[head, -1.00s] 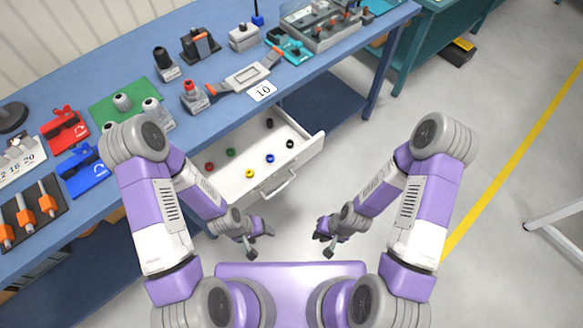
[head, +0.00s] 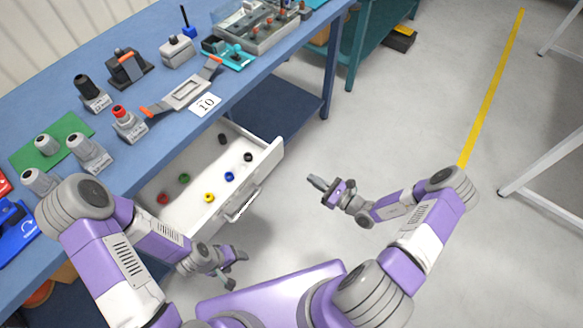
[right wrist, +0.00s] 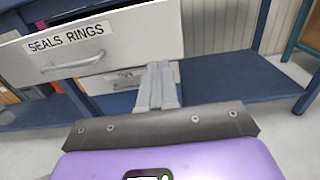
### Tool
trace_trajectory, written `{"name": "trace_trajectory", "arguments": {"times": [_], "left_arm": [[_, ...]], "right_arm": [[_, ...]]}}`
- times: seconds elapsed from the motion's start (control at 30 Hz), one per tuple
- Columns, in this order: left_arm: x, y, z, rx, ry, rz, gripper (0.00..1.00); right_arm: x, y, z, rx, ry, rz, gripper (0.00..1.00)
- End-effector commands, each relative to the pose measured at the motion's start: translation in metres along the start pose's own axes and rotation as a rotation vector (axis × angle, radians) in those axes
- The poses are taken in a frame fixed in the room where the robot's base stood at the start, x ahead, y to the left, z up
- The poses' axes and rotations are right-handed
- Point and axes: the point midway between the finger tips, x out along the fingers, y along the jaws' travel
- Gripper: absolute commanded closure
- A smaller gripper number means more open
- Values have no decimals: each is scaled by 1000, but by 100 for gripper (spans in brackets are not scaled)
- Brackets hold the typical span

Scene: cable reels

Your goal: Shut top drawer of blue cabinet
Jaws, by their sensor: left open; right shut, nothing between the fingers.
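The white top drawer (head: 243,207) stands pulled out from under the blue bench top (head: 165,162), with small coloured rings inside. In the right wrist view its front (right wrist: 120,42) reads "SEALS RINGS" and has a bar handle (right wrist: 72,64). A lower white drawer front (right wrist: 112,80) shows behind and below it. My right gripper (head: 313,181) is shut and empty, to the right of the drawer front in the head view; its fingers (right wrist: 160,72) overlap the front's right end in the wrist view, and contact cannot be told. My left gripper (head: 237,268) is open and empty, below the drawer handle in the head view.
Tools, grey holders and a "10" card (head: 205,105) stand on the bench top. A blue lower shelf (right wrist: 235,75) runs under the bench. The floor (head: 400,130) right of the drawer is clear. A white-legged stand (head: 540,165) is far right.

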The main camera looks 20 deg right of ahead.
Motion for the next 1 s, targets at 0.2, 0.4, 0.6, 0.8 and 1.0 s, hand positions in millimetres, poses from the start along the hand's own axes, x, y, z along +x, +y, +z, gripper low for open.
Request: {"name": "trace_trajectory", "arguments": {"times": [0.2,0.4,0.6,0.8,1.0], "left_arm": [[6,-2,0,0,0,0,37],[14,-5,-1,0,0,0,37],[21,-8,-1,0,0,0,37],[25,-10,-1,0,0,0,37],[26,-10,-1,0,0,0,37]], "right_arm": [[35,2,0,0,-1,8,100],[79,3,-1,0,0,9,100],[115,4,-1,0,0,9,100],[133,3,-1,0,2,8,100],[137,3,0,1,3,8,100]]}}
